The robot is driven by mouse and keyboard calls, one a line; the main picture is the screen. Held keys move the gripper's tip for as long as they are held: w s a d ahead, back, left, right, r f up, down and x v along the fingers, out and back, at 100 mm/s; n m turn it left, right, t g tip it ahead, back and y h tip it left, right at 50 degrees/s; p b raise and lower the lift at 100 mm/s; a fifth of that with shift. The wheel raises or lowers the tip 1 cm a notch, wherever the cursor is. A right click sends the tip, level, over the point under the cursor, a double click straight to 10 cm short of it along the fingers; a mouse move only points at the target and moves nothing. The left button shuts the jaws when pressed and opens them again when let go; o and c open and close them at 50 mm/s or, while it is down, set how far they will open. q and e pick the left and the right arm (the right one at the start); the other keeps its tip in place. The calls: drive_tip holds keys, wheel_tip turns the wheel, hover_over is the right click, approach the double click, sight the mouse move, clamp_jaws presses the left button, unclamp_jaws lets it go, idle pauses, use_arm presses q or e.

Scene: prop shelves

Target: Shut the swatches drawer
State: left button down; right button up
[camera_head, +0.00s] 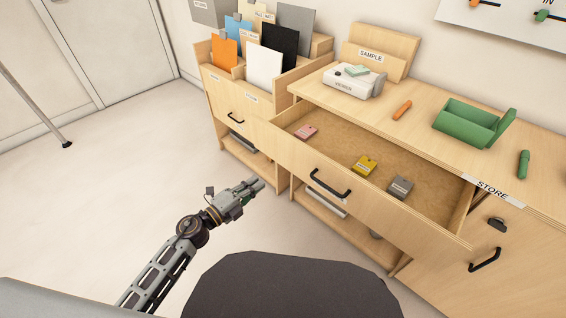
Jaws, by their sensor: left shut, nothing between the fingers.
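A wide wooden drawer (298,165) stands pulled out from the cabinet under the counter. It has a black bar handle (330,185) on its front. Inside lie a pink swatch (306,132), a yellow swatch (365,166) and a grey-brown swatch (400,188). I cannot read a label on the drawer front. My left gripper (256,186) is shut and empty, in front of the drawer and left of its handle, apart from it. My right gripper is not in view.
On the counter stand a white device (354,84), an orange marker (402,110), an open green box (466,123) and a green cylinder (523,164). A closed door with a black handle (485,260) is at right. A folder rack (213,50) stands at left.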

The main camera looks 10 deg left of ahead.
use_arm(q)
drive_tip(key=shift+x, duration=1.25)
approach(289, 158)
drive_tip(key=shift+x, duration=3.15)
drive_tip(key=shift+w+d, duration=0.25)
drive_tip(key=shift+w, duration=0.05)
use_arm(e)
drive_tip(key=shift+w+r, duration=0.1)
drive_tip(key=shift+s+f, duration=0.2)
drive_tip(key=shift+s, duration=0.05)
use_arm(q)
drive_tip(key=shift+w, duration=0.1)
